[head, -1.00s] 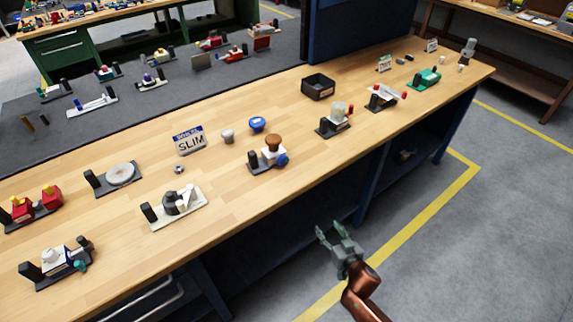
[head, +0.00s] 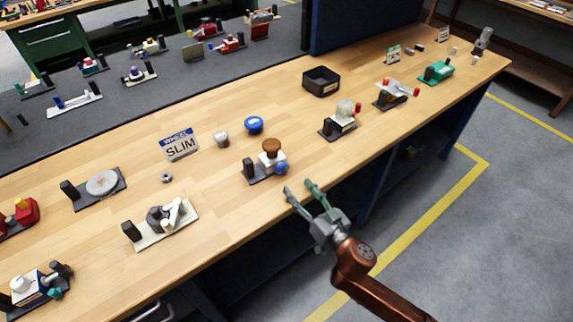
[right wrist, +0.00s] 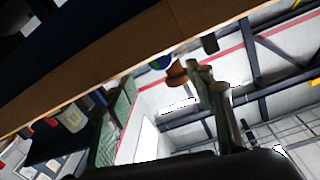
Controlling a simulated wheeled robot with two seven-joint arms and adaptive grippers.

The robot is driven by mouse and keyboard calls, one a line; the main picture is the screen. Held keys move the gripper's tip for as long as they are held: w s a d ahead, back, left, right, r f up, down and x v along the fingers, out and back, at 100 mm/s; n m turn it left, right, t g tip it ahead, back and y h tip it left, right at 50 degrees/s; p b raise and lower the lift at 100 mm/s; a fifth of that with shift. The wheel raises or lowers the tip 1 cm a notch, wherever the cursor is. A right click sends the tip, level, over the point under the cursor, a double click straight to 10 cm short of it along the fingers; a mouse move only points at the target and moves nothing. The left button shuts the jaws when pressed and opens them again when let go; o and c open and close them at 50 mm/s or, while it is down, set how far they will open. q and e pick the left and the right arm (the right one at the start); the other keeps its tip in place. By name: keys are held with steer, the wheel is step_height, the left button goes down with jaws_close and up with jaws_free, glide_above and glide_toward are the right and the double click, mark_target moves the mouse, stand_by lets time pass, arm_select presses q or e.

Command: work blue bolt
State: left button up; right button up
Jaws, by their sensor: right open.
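A small device (head: 255,173) with a dark base, a white body and a brown knob (head: 271,145) on top sits near the front edge of the wooden bench. A round blue part (head: 282,168), which seems to be the blue bolt, sticks out at its right side. My right gripper (head: 300,188) is open and empty, just off the bench's front edge, below and right of the blue part, not touching it. In the right wrist view, the blue part (right wrist: 161,62) and brown knob (right wrist: 177,74) show beyond the fingers. My left gripper is out of view.
A loose blue knob (head: 254,124) and a grey knob (head: 221,139) stand behind the device. Bare bench lies left of the device.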

mark_target(284, 170)
steer(key=shift+w+a, duration=0.2)
steer(key=shift+b+x, duration=0.4)
steer(key=shift+x, duration=0.8)
steer(key=b+x, duration=0.1)
steer(key=x, duration=0.2)
steer(key=shift+w+f, duration=0.1)
steer(key=shift+w, duration=0.15)
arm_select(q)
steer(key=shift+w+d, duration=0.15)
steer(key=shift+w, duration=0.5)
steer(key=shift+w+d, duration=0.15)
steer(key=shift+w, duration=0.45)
arm_select(e)
steer(key=shift+w+a, duration=0.4)
steer(key=shift+w, duration=0.2)
steer(key=shift+c, duration=0.2)
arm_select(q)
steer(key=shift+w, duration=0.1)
arm_select(e)
steer(key=c, duration=1.1)
